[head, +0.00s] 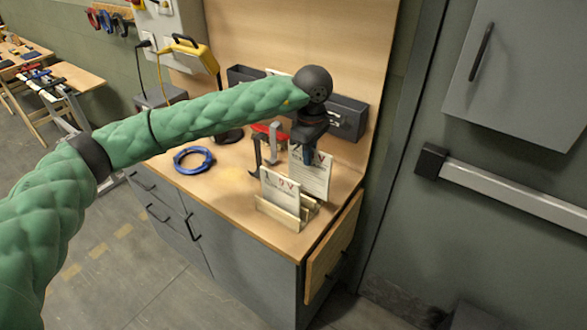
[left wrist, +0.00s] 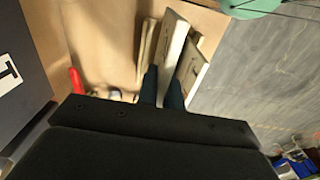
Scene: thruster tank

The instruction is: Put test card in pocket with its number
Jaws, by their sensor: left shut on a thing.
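My left gripper (head: 308,157) points down above the wooden card rack on the bench. It is shut on the top edge of a white test card (head: 312,178), which is upright with dark and red print. In the left wrist view the held card (left wrist: 173,48) stands between the two dark fingers (left wrist: 163,88). I cannot tell whether the held card's lower edge is still in the rack. My right gripper is out of view.
Dark wall pockets (head: 347,117) line the back panel, partly hidden by my left arm. A clamp-like tool (head: 256,155), a red item (head: 268,128) and a blue cable coil (head: 193,158) are left of the rack. A yellow device (head: 192,52) hangs behind. The bench's front left is clear.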

